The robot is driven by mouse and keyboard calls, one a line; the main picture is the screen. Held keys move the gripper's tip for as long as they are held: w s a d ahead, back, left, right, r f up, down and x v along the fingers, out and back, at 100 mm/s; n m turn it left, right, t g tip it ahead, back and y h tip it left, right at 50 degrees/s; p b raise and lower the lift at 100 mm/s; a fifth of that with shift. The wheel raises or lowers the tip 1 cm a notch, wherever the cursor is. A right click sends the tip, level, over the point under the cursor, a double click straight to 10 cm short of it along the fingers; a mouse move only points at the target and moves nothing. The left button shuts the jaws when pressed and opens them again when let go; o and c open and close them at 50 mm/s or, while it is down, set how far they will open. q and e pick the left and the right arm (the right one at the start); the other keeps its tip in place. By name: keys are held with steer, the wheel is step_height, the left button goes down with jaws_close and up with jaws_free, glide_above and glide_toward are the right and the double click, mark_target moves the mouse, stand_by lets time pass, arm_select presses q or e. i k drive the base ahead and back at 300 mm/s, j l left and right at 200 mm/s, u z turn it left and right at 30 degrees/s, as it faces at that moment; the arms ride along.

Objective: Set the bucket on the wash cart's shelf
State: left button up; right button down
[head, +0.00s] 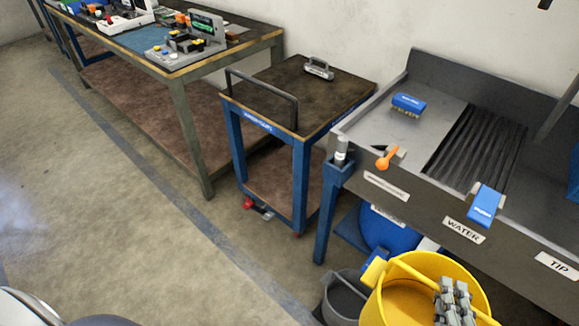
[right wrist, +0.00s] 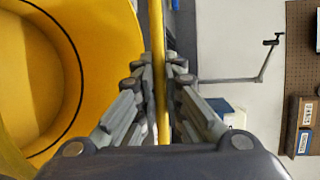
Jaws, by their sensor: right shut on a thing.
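A yellow bucket (head: 385,302) is at the bottom right of the head view, in front of the sink bench. My right gripper (head: 455,302) is over its right side. In the right wrist view the gripper (right wrist: 161,75) is shut on the yellow handle (right wrist: 157,35), with the bucket (right wrist: 105,70) at the left. The bucket's underside is out of frame. The blue-framed wash cart (head: 300,150) stands left of the bench, with a brown top (head: 290,82) and a lower shelf (head: 265,185). My left gripper is out of view.
The sink bench (head: 400,185) holds a blue brush (head: 408,102) and an orange-handled tool (head: 386,161). A grey bucket (head: 345,298) stands beside the yellow one. A metal handle-like block (head: 319,68) lies on the cart top. The lower shelf looks empty. The floor at left is open.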

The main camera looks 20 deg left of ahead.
mark_target(285, 180)
steer(key=i+j, duration=0.15)
steer(key=j, duration=0.3)
steer(key=i+j+z, duration=0.1)
steer(key=j, duration=0.3)
steer(key=i+j, duration=0.1)
steer(key=j, duration=0.35)
steer(key=i+j, duration=0.15)
steer(key=j, duration=0.3)
steer(key=i+j, duration=0.15)
steer(key=j, duration=0.15)
steer(key=i+j, duration=0.15)
steer(key=j, duration=0.2)
steer(key=i+j+z, duration=0.1)
steer(key=j, duration=0.2)
steer(key=i+j, duration=0.15)
steer(key=j, duration=0.2)
steer(key=i+j, duration=0.15)
steer(key=j, duration=0.2)
steer(key=l+z, duration=0.05)
